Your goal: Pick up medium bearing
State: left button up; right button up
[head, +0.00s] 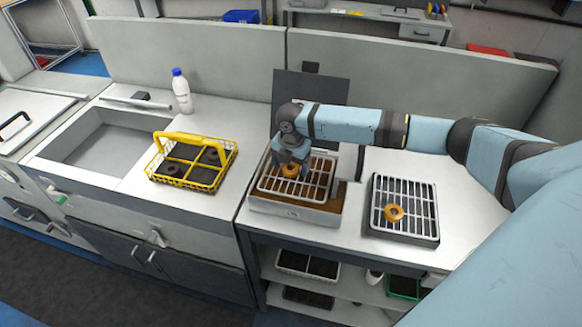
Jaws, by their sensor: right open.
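One orange ring-shaped bearing (289,173) is at the barred rack of the wooden-sided box (297,207), directly under my right gripper. A second orange bearing (393,212) lies on the separate barred rack (417,233) to the right. I cannot tell by size which is the medium one. My right gripper (290,168) is open and points down over the first bearing; its fingers partly cover it. Whether the fingers touch it cannot be told. My left gripper is not in view.
A yellow wire basket (223,175) holding several dark rings stands left, beside the sink (108,148). A white bottle (182,92) stands behind it. A dark upright panel (330,88) rises behind the box. Bare worktop (347,225) lies between the two racks.

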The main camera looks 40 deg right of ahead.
jog(key=shift+f, duration=0.3)
jog(key=c, duration=1.2)
jog(key=shift+o, duration=0.2)
jog(key=shift+r, duration=0.1)
